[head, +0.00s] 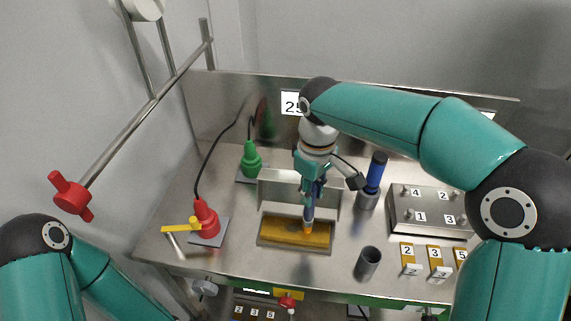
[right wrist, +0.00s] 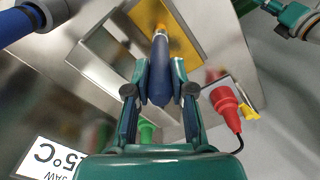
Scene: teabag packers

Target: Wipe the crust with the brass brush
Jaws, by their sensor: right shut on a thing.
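My right gripper (head: 313,186) is shut on the blue handle of a brush and holds it upright, pointing down. The handle (right wrist: 160,75) sits between both fingers in the right wrist view. The brush's orange-yellow tip (head: 308,228) is at the brown-amber crust (head: 283,234) on the low metal jaw, and appears to touch it. The crust also shows as a yellow strip (right wrist: 186,28) in the right wrist view. Part of my left gripper (right wrist: 292,14) seems to show at that view's top right corner; its fingers are unclear. In the head view only left arm links show.
A red plug (head: 206,219) with a yellow lever (head: 180,228) stands left of the jaw, a green plug (head: 250,160) behind. Right are a blue-handled tool (head: 376,172) in a cup, an empty metal cup (head: 368,263), a numbered block (head: 428,211) and several numbered tags (head: 408,256).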

